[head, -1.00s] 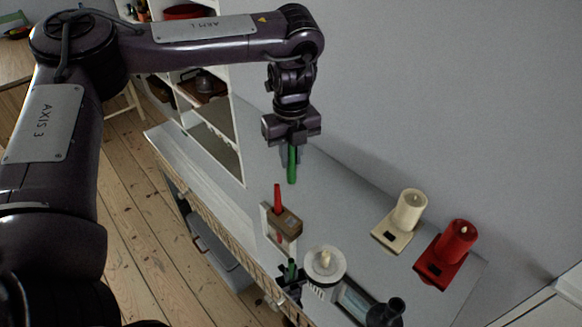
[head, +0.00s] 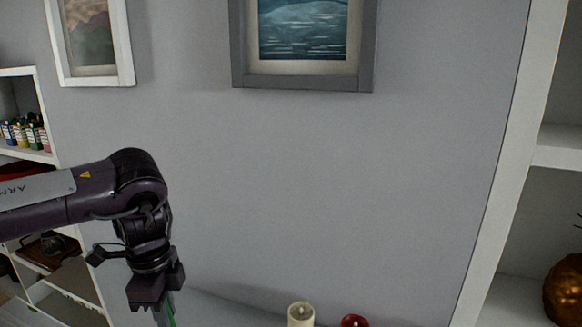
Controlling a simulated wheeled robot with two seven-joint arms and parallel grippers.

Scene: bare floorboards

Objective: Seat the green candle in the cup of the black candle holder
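My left gripper (head: 163,308) is at the lower left, at the end of the dark arm coming in from the left. It points down, with its fingers shut on the green candle (head: 172,316). Only a thin green strip of the candle shows beside the fingers, and its lower part is cut off by the bottom edge of the picture. The black candle holder is out of view. My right gripper is not in view.
A cream candle (head: 301,315) and a red candle (head: 354,321) show at the bottom edge. A bare grey wall (head: 320,200) rises behind, with a grey-framed picture (head: 370,60) and a white-framed one (head: 130,60). White shelving (head: 500,180) stands at right, more at left.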

